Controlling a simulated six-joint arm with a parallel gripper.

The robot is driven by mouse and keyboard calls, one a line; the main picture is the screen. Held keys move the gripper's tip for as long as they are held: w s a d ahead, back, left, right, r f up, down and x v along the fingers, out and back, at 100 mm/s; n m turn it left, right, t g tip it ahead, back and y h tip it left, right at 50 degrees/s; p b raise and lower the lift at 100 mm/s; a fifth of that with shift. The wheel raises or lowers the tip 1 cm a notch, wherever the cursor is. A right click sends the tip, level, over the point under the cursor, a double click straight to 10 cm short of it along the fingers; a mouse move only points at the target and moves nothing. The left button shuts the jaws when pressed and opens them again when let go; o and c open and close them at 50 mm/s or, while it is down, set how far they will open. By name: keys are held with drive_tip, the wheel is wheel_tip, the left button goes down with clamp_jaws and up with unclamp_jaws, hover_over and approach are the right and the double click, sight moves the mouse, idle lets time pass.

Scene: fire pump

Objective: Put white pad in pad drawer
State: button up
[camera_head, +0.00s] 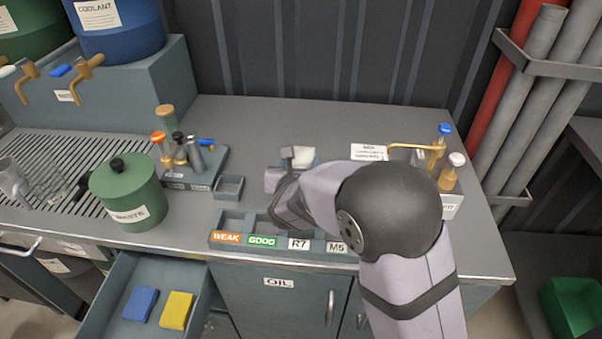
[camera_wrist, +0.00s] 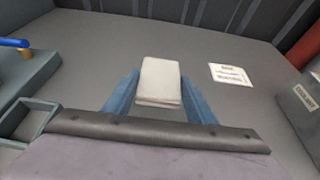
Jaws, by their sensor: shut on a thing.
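The white pad (camera_wrist: 160,82) is a small pale block between the two blue fingers of my gripper (camera_wrist: 160,98) in the wrist view. My gripper is shut on it, over the grey worktop. In the head view the pad (camera_head: 303,157) shows just beyond my gripper (camera_head: 300,165), partly hidden by my wrist. I cannot tell whether the pad touches the worktop. An open drawer (camera_head: 115,290) at the lower left holds a blue pad (camera_head: 141,304) and a yellow pad (camera_head: 176,310), lying side by side with bare floor around them.
A green waste bin (camera_head: 128,195) stands on the worktop above the drawer. A labelled tray (camera_head: 225,240) lies along the front edge, with a small empty square tray (camera_head: 229,187) behind it. A bottle rack (camera_head: 205,180) stands left, and a box with bottles (camera_head: 450,205) right.

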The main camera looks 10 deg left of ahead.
drive_tip(key=shift+f, duration=1.85)
drive_tip(key=shift+f, duration=0.2)
drive_tip(key=o, duration=1.1)
drive_tip(key=shift+r, duration=0.1)
drive_tip(key=shift+r, duration=0.1)
drive_tip(key=b+v, duration=0.1)
drive_tip(key=v, duration=0.9)
drive_tip(key=shift+s+r, duration=0.15)
drive_tip(key=shift+s, duration=0.05)
drive_tip(key=shift+o, duration=0.5)
drive_tip(key=shift+v, duration=0.8)
